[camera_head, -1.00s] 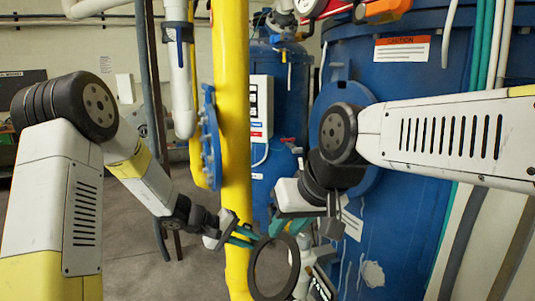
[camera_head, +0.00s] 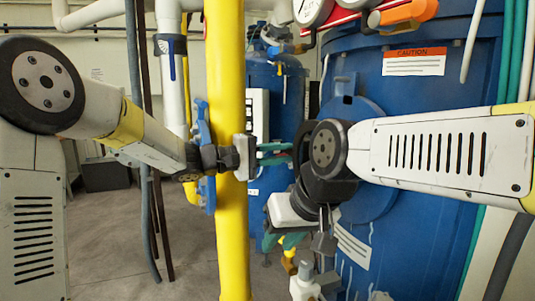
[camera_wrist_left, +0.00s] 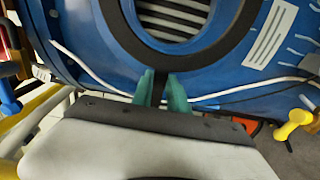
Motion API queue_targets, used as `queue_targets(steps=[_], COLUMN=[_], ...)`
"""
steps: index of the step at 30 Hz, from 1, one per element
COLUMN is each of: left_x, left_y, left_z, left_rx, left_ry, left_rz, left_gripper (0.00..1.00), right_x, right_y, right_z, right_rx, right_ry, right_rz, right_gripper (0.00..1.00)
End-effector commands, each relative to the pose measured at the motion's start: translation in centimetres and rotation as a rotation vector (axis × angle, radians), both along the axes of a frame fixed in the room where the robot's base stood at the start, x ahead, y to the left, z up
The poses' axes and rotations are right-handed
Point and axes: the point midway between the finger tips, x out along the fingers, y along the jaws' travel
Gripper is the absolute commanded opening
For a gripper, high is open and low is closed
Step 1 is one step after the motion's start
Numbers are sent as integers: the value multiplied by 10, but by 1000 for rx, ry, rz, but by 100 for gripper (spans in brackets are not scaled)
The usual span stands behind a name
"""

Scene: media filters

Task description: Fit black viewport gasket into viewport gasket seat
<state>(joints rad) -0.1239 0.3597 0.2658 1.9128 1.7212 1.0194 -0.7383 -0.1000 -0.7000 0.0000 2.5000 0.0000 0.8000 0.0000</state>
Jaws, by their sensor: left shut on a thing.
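My left gripper (camera_head: 275,153) reaches past the yellow pipe from the left, its teal fingers shut on the black gasket ring (camera_head: 299,150). In the head view the ring is seen nearly edge-on and mostly hidden behind my right wrist. In the left wrist view the black ring (camera_wrist_left: 238,40) stands beyond the fingertips, in front of a round blue flange with a dark striped centre. A round blue flange (camera_head: 372,112) on the tank is partly covered by my right arm; I cannot tell the seat clearly. My right gripper (camera_head: 286,241) points downward, its jaw gap unclear.
The yellow vertical pipe (camera_head: 231,235) stands close beside my left wrist. The large blue tank (camera_head: 455,80) fills the right, with a caution label (camera_head: 414,61). White fittings (camera_head: 304,283) stand below my right gripper. Floor (camera_head: 110,235) at lower left is clear.

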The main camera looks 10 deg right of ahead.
Motion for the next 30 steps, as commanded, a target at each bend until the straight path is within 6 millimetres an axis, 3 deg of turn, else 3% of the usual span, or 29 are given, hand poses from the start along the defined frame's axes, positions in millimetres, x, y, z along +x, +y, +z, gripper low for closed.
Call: queue_targets(steps=[8,21,30], left_x=[-1,5,7], left_y=[-3,-42,-56], left_z=[0,-1,-1], left_rx=[0,1,1], left_ry=[2,2,2], left_rz=[-6,-6,-6], left_gripper=[0,0,0], right_x=[0,0,0], right_y=[0,0,0], right_z=[0,0,0], right_rx=[0,0,0], right_ry=[0,0,0], right_rz=[0,0,0], right_gripper=[29,29,29])
